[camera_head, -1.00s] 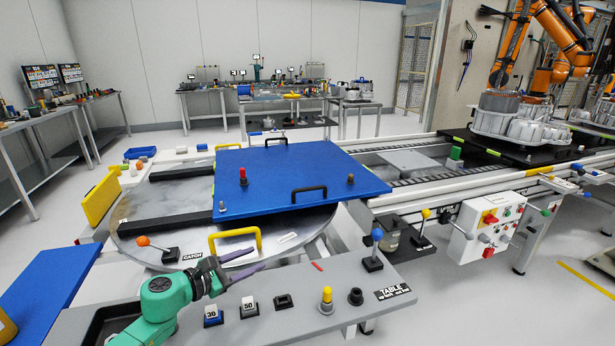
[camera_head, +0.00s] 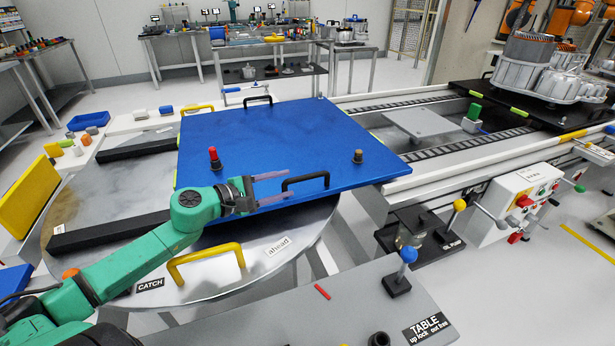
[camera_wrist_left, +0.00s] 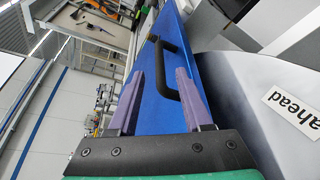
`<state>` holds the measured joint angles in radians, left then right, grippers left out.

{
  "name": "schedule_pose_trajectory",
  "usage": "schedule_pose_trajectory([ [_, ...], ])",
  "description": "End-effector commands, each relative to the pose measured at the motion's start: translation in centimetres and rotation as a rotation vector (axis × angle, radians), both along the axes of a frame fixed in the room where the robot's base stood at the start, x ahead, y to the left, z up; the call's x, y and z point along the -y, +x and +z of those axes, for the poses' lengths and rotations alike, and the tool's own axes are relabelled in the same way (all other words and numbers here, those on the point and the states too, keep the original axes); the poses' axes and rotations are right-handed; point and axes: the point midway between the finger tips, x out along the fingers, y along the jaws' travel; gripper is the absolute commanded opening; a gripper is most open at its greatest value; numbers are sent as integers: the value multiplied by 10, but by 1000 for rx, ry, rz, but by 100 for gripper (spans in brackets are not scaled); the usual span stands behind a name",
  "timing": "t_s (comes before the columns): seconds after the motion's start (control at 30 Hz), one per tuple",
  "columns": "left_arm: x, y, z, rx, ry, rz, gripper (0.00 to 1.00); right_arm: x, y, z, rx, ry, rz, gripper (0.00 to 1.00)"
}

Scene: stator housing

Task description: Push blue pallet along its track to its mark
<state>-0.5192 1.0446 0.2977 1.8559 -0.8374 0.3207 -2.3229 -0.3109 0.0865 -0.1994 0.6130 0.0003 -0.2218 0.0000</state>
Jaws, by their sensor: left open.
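The blue pallet (camera_head: 265,145) is a flat blue plate lying across the round metal turntable (camera_head: 120,205), its right end reaching the conveyor track (camera_head: 455,125). It has a black handle (camera_head: 306,182) near its front edge, another at the back, a red-topped knob and a brown-topped post. My left gripper (camera_head: 286,187) is open with purple fingers, over the pallet's front part just left of the front handle. In the left wrist view the open fingers (camera_wrist_left: 155,90) point toward the handle (camera_wrist_left: 168,70), with nothing between them. My right gripper is not in view.
A yellow handle (camera_head: 207,262) stands on the turntable in front of the pallet, near an "ahead" label (camera_head: 278,246). A blue-balled lever (camera_head: 407,256) stands on the grey front table. A black pallet with metal housings (camera_head: 545,75) sits farther along the track.

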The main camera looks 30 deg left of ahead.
Motion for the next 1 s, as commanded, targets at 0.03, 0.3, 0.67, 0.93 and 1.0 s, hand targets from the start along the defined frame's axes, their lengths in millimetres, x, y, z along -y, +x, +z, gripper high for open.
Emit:
schedule_pose_trajectory([
  [0.03,4,8,-1,5,-2,-2,50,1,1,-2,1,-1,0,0],
  [0.3,17,44,-7,5,-5,5,50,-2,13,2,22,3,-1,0],
  [0.67,33,76,-17,1,-4,2,50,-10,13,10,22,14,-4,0],
  [0.93,33,77,-18,0,-3,1,42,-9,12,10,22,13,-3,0],
  [1.0,33,77,-18,0,-3,1,15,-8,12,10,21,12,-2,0],
])
